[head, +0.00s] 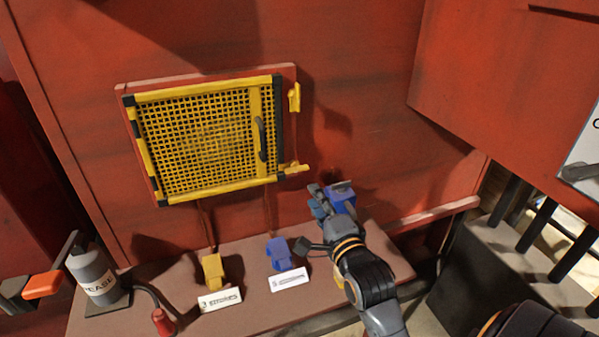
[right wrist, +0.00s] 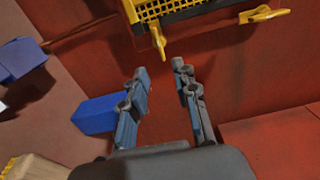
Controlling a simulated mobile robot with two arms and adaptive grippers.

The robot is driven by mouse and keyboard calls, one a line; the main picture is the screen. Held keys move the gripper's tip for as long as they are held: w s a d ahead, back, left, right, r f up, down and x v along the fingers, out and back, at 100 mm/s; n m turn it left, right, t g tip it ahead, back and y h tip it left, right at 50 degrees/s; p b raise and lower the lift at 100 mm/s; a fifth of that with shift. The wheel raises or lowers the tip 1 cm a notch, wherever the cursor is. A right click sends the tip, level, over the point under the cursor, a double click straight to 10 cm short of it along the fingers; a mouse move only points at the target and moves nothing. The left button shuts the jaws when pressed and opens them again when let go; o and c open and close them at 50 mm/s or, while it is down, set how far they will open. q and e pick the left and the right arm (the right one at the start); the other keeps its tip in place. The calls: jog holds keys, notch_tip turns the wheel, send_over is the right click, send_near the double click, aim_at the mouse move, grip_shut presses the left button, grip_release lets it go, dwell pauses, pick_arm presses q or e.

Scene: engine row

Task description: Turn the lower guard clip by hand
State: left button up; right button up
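The yellow mesh guard (head: 205,140) is shut on the red engine wall. Its lower guard clip (head: 294,168) is yellow and lies sideways, pointing right from the lower right corner. My left gripper is not in view.
A blue block (right wrist: 95,115) is beside my right gripper's left finger in the wrist view. On the ledge (head: 150,270) stand a yellow block (head: 213,271), another blue block (head: 279,253), and a grey grease canister (head: 95,275). The wall right of the guard is clear.

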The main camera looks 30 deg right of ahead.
aim_at(298, 171)
jog(key=p+x, duration=0.2)
jog(key=x, duration=0.9)
jog(key=shift+a, duration=0.1)
jog(key=shift+s, duration=0.1)
grip_shut()
